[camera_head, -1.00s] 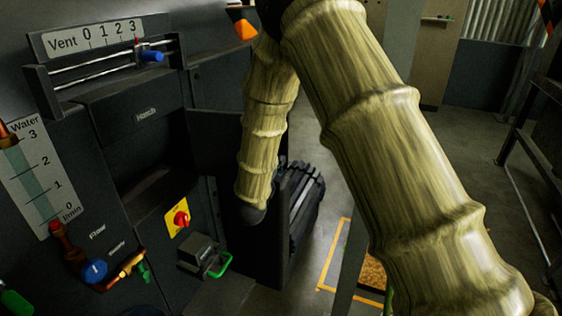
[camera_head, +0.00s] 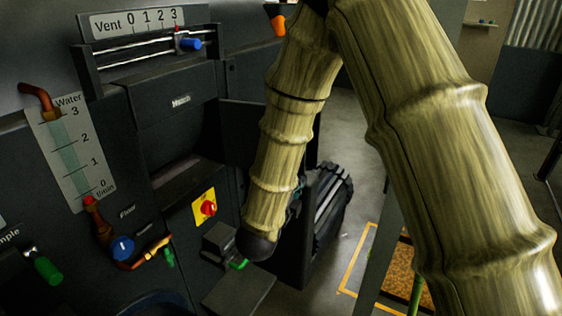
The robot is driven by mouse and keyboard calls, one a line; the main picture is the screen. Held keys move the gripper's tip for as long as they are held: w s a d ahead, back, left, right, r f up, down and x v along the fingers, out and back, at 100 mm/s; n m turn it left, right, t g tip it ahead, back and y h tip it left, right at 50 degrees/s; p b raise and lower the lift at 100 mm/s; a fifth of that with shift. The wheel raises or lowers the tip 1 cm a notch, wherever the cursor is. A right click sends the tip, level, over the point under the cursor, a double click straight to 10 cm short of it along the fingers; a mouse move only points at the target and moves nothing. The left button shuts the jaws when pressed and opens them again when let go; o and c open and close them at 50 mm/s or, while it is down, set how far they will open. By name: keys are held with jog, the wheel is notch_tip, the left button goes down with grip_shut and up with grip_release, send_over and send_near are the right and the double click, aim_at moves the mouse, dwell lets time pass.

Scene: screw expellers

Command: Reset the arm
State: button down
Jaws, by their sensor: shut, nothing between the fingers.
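My arm in pale, bamboo-like segments fills the right and centre of the view. The upper link (camera_head: 450,150) runs from the lower right to a bend at the top. The forearm (camera_head: 283,130) hangs down from there to a dark rounded joint (camera_head: 258,245). That joint appears in front of the dark machine's lower right part, near a small box with a green handle (camera_head: 238,264). I cannot tell whether they touch. My gripper cannot be made out beyond the joint.
The dark machine front on the left has a Vent slider with a blue knob (camera_head: 190,44), a Water gauge (camera_head: 72,158), a red switch on a yellow plate (camera_head: 206,208) and several small valves. A ridged black unit (camera_head: 330,205) stands behind the forearm. Floor shows at right.

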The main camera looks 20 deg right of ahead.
jog(key=s+f+n+g+y+p, duration=0.3)
jog(key=s+f+n, duration=0.45)
jog(key=f, duration=0.65)
jog(key=s+f+n+g+y, duration=0.3)
jog(key=s+f+n+y, duration=0.4)
jog(key=f, duration=0.7)
jog(key=s+f+n+g+p, duration=0.1)
jog(key=s+f+n+g, duration=0.3)
jog(key=s, duration=0.8)
jog(key=s+d+f+n+g+y+p, duration=0.1)
jog(key=s+f+n+g, duration=0.3)
jog(key=s, duration=0.9)
notch_tip(320, 180, down, 3)
jog(key=n, duration=0.2)
jog(key=shift+d+f+n, duration=0.2)
jog(key=shift+d+n, duration=0.1)
jog(key=shift+n, duration=0.05)
jog(key=shift+s, duration=0.15)
